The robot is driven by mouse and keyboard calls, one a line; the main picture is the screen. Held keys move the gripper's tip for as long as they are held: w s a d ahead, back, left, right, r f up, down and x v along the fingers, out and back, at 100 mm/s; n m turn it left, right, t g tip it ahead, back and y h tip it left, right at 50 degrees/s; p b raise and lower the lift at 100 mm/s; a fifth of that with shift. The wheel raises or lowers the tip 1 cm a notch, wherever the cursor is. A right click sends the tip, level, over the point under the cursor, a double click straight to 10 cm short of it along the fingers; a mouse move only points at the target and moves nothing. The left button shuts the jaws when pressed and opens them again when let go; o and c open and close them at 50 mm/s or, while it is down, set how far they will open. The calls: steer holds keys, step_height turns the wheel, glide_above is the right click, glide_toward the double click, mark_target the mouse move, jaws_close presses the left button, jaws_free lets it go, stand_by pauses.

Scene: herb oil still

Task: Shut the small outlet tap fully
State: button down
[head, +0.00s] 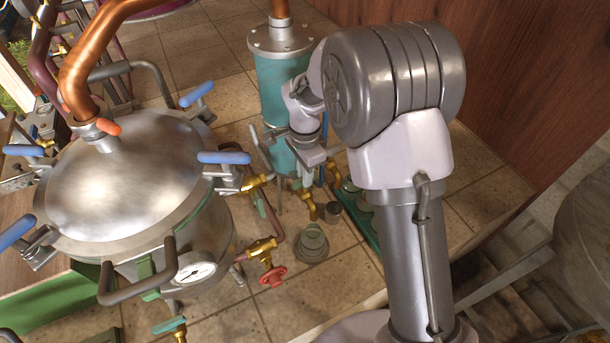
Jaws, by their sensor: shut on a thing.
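The small outlet tap (308,204) is a brass fitting low in front of the teal condenser cylinder (284,88). My gripper (302,184) reaches down beside the cylinder to this tap, with its jaws closed at the top of the brass. The tap's handle is hidden by the jaws, so its angle cannot be told. My arm covers part of the cylinder's right side.
The steel still pot (130,175) with blue-handled clamps stands left. A red-wheeled brass valve (272,276) sticks out near its base. A grey-green jar (311,243) stands on the tiles below the tap, beside a green rack (362,215). Stairs drop away at the right.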

steer(key=shift+m, duration=0.6)
steer(key=c, duration=1.5)
jaws_free()
steer(key=shift+o, duration=0.2)
step_height(320, 180, up, 18)
steer(key=p, duration=0.6)
steer(key=shift+f, duration=0.25)
